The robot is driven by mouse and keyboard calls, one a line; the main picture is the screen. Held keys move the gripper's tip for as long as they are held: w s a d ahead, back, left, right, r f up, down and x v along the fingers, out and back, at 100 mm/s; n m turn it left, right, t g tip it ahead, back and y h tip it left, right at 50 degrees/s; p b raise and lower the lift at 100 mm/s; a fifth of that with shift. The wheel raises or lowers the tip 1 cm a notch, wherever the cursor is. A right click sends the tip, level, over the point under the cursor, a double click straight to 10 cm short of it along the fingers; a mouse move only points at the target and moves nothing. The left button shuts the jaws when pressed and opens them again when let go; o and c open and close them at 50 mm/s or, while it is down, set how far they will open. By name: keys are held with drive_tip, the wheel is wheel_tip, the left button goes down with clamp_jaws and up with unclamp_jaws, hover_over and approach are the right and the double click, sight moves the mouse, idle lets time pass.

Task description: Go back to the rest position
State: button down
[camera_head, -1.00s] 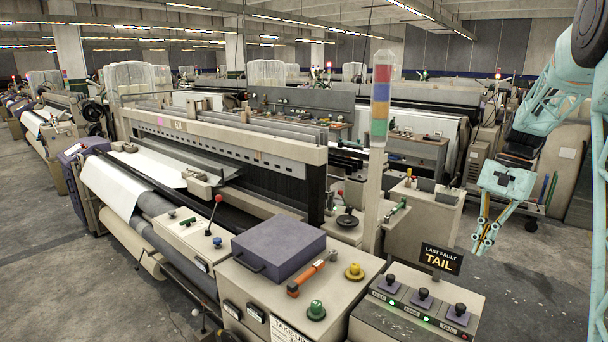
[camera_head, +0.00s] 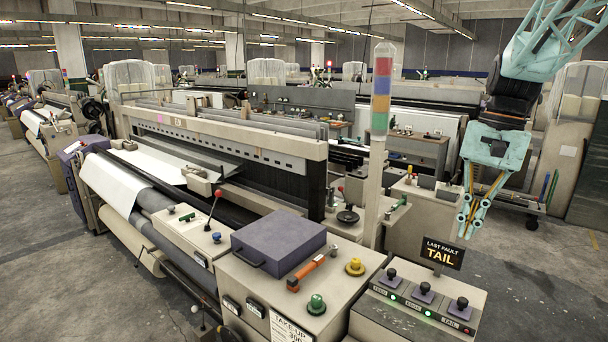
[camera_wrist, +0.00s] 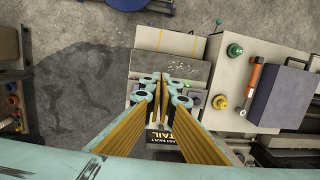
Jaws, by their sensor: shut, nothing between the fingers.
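My gripper (camera_head: 467,228) hangs pointing down at the right of the head view. It is just behind and above the "LAST FAULT TAIL" sign (camera_head: 441,254), apart from the loom. In the wrist view my gripper's fingertips (camera_wrist: 163,80) meet, with nothing between them. The wrist view looks down on the loom's end, and the sign (camera_wrist: 167,143) is partly hidden behind the fingers.
The striped signal tower (camera_head: 381,95) rises nearby. Floor at right is open.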

drive_tip(key=s+a+r+n+t+b, duration=0.1)
drive_tip(key=s+a+n, duration=0.1)
drive_tip(key=s+a, duration=0.5)
drive_tip(key=s+a+n+t+h+b, duration=0.1)
drive_tip(key=s+a+n+b, duration=0.15)
drive_tip(key=s, duration=0.75)
drive_tip(key=s+a+r+n+t+b, duration=0.1)
drive_tip(key=s+a, duration=0.4)
drive_tip(key=s, duration=0.4)
drive_tip(key=s+a+f+n+t+b, duration=0.1)
drive_tip(key=s+f, duration=0.3)
drive_tip(key=s, duration=0.6)
drive_tip(key=shift+a+f+n, duration=0.35)
drive_tip(key=shift+a+n, duration=0.2)
drive_tip(key=shift+a, duration=0.05)
drive_tip(key=shift+w, duration=0.15)
